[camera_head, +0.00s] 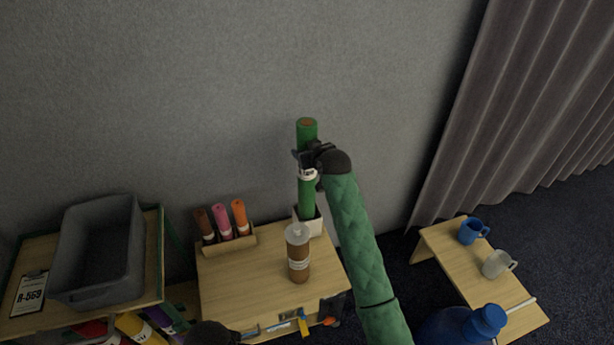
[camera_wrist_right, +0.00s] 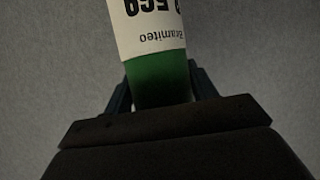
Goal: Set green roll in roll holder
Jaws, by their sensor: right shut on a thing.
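The green roll (camera_head: 306,201) is long and upright, with a brown core at its top end and a white label around it. My right gripper (camera_head: 307,160) is shut on it above the label. The right wrist view shows the roll (camera_wrist_right: 161,82) and its printed label between the fingers (camera_wrist_right: 160,85). A white square holder (camera_head: 316,226) stands at the back right of the wooden table. The roll's lower end appears at the holder's opening; I cannot tell how deep it sits.
A brown bottle (camera_head: 298,262) stands just in front of the holder. A rack (camera_head: 229,244) with brown, pink and orange rolls is to the left. A grey bin (camera_head: 100,250) sits on a shelf at far left. A low bench (camera_head: 475,268) with mugs is at right.

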